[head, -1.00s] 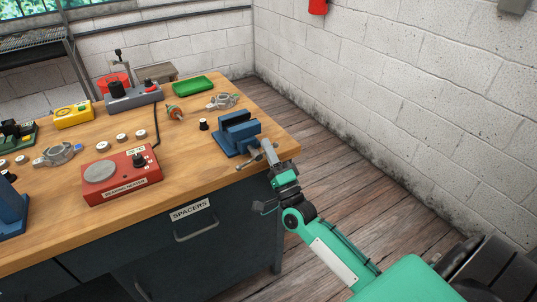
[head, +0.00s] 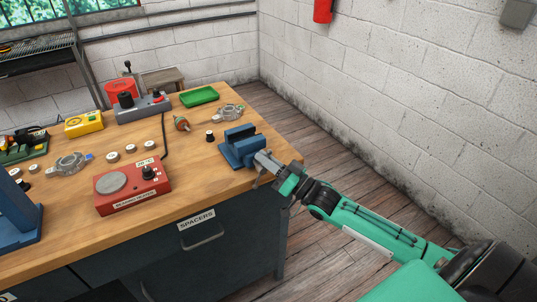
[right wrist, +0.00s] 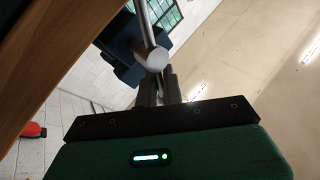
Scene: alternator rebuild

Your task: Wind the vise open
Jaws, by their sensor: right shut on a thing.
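The blue vise (head: 238,150) stands at the right edge of the wooden bench. A dark gap shows between its jaws, but its width is hard to judge. My right gripper (head: 268,168) is at the screw end of the vise, just off the bench edge, shut on the vise handle. In the right wrist view the grey metal handle bar (right wrist: 146,22) runs down to a round end (right wrist: 157,60) at my right fingers (right wrist: 160,88). The fingers hide part of the handle in the head view. My left gripper is in neither view.
The bench (head: 190,195) holds a red bearing heater (head: 132,187), a green tray (head: 199,96), a grey alternator housing (head: 228,112), a small black-topped part (head: 210,136) and several spacers. Free floor (head: 325,165) lies between bench and block wall.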

